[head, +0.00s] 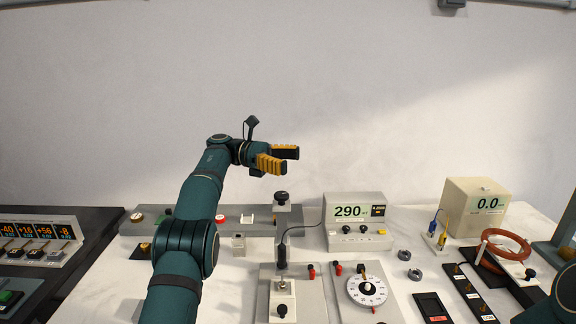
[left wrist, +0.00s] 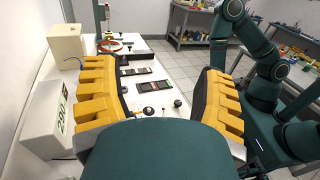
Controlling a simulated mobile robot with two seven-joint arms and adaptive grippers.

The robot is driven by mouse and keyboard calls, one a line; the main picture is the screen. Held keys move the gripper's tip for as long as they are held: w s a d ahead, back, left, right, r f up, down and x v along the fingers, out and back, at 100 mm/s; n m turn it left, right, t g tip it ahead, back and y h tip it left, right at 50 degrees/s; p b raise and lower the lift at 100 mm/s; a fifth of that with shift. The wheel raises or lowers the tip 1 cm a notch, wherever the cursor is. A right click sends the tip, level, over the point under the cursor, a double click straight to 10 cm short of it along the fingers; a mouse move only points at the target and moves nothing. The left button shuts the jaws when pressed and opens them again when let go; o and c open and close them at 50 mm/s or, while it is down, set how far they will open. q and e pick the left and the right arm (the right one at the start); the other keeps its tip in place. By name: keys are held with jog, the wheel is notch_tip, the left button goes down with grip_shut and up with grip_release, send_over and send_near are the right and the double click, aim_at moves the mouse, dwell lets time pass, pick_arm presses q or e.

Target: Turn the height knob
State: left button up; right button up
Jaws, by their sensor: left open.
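My left gripper (head: 281,159) is open and empty, raised above the back of the bench. Its yellow-padded fingers also show wide apart in the left wrist view (left wrist: 160,98). A black knob (head: 281,196) tops a light block at the back, below the gripper and apart from it. A dark upright probe (head: 282,256) stands over a small metal stand on a pale plate, with another black knob (head: 282,309) at its front. I cannot tell which knob sets the height. My right gripper is not in view.
A meter (head: 356,222) reads 290, with a cable running towards the probe. A cream box (head: 474,208) reads 0.0. An orange coil (head: 505,250), two grey rings and dark trays lie at the right. Lit displays (head: 39,236) stand at the left.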

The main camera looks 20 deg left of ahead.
pick_arm(q)
jog(key=w+a+r+n+t+h, duration=0.1)
jog(key=w+a+n+t+h, duration=0.1)
jog(key=a+n+t, duration=0.75)
jog(key=m+t+y+p, duration=0.2)
jog(key=m+t+y, duration=0.65)
jog(key=m, duration=2.45)
send_near(276, 198)
jog(key=shift+g+y, duration=0.6)
jog(key=shift+y, duration=0.25)
jog(key=x, duration=0.4)
jog(key=r+b+x, duration=0.1)
jog(key=x, duration=0.6)
jog(key=shift+w+d+r+b, duration=0.2)
jog(key=shift+d+r+b, duration=0.1)
jog(key=shift+d+r, duration=0.1)
jog(key=shift+a, duration=0.1)
jog(key=c, duration=1.2)
